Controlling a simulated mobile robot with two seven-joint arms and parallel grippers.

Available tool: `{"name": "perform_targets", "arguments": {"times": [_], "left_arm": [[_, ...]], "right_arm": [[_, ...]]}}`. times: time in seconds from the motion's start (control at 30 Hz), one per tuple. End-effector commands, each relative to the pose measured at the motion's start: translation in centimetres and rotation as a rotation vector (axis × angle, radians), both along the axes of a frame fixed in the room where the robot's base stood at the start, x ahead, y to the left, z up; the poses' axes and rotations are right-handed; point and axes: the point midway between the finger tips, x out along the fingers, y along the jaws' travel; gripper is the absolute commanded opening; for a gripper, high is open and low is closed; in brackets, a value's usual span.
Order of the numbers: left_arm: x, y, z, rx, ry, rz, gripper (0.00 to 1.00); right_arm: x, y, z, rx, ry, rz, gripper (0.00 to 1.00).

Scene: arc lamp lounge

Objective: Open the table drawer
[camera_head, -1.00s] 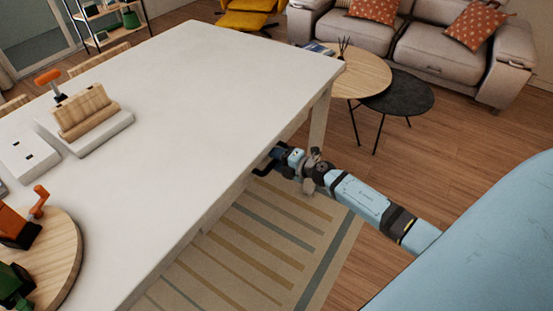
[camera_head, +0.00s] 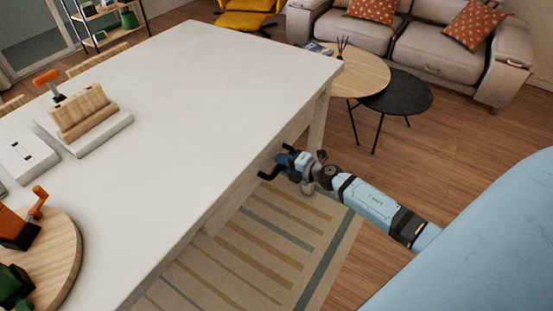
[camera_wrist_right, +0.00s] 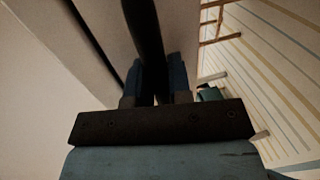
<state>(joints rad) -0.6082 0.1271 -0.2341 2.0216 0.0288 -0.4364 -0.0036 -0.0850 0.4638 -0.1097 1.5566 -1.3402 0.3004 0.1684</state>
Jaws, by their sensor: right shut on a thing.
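The white table (camera_head: 190,110) fills the left and middle of the head view. My right gripper (camera_head: 278,165) is at the table's right side, just below the top's edge. In the right wrist view its two blue-grey fingers (camera_wrist_right: 156,84) are closed around a dark bar-shaped handle (camera_wrist_right: 143,30). The pale drawer front (camera_wrist_right: 108,30) is beside the handle, with a dark gap along its edge. In the head view the tabletop hides most of the drawer, so how far it stands out is hard to tell. My left gripper is not in view.
On the tabletop are a wooden holder on a white base (camera_head: 85,112), a round wooden board (camera_head: 62,250) and small orange and green items. A striped rug (camera_head: 270,240) lies below the gripper. Round side tables (camera_head: 395,92) and a sofa stand beyond, with bare floor between.

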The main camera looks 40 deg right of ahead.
Motion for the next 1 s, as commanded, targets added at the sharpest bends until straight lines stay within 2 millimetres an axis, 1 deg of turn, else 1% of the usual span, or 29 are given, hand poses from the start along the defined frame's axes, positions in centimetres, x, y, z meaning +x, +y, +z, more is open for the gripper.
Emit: {"name": "perform_targets", "arguments": {"times": [0.03,0.17,0.4,0.6,0.8,1.0], "left_arm": [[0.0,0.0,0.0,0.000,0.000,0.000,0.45],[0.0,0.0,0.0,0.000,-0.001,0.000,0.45],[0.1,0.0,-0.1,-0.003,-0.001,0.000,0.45],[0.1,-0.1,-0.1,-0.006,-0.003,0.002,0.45],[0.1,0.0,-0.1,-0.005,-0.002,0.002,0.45],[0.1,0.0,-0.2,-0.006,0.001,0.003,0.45]], "right_arm": [[-1.2,-0.4,-0.2,-0.001,0.005,0.001,0.00],[-4.1,-1.6,-0.3,0.000,0.006,0.001,0.00],[-10.1,-4.1,-0.3,0.000,0.005,0.000,0.00],[-14.4,-5.9,-0.2,0.000,0.005,0.001,0.00],[-17.5,-7.1,-0.1,0.001,0.004,0.000,0.00],[-19.1,-7.8,-0.1,0.000,0.002,0.001,0.00]]}}
